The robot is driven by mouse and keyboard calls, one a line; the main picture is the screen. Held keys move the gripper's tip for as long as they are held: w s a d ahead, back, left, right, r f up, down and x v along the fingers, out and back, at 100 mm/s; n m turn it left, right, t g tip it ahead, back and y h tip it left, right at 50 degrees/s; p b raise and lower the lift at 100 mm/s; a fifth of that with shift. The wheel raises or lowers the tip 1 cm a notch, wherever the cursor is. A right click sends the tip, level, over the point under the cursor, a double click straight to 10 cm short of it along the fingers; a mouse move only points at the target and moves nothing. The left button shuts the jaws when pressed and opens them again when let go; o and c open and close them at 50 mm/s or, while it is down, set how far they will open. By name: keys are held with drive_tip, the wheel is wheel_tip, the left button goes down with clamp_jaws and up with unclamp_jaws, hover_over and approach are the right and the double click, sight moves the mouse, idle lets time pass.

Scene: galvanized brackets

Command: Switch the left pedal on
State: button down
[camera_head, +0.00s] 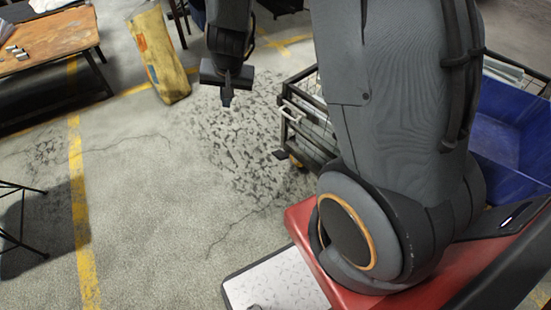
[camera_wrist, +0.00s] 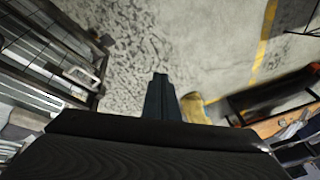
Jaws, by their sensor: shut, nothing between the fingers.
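A wire-sided cart (camera_head: 318,135) stands right of centre in the head view, partly hidden behind my arm. A small dark pedal (camera_head: 281,154) juts out low at its near left corner, beside an orange caster part (camera_head: 296,162). Whether this pedal is on or off cannot be told. No other pedal shows clearly. My gripper (camera_head: 227,101) is shut and empty, pointing down over the floor, to the left of the cart and apart from it. In the wrist view, my gripper's shut fingers (camera_wrist: 160,84) point over bare floor, with the cart (camera_wrist: 40,62) at the left.
A light handle (camera_head: 303,104) sticks out from the cart's side. A yellow bag (camera_head: 160,58) stands behind my gripper. A wooden table (camera_head: 62,38) with metal brackets (camera_head: 18,50) is at the upper left. A blue bin (camera_head: 505,135) is at the right. The floor at centre left is clear.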

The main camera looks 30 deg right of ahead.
sight(278, 155)
drive_tip(key=w+d+f+m+h+b, duration=0.2)
drive_tip(key=w+d+f+b, duration=0.1)
drive_tip(key=f, duration=0.4)
drive_tip(key=w+d+f+m+h+b, duration=0.1)
drive_tip(key=w+d+f+b, duration=0.15)
drive_tip(key=f, duration=0.45)
drive_tip(key=w+d+f+m+h+b, duration=0.2)
drive_tip(key=w+f+b, duration=0.15)
drive_tip(key=f, duration=0.35)
drive_tip(key=s+d+f+m+g+h+b, duration=0.2)
drive_tip(key=d+f, duration=0.6)
drive_tip(key=f, duration=0.6)
drive_tip(key=s+m+h+b, duration=0.1)
drive_tip(key=m+h+b, duration=0.1)
drive_tip(key=b, duration=0.1)
drive_tip(key=shift+b, duration=0.4)
drive_tip(key=shift+f, duration=0.1)
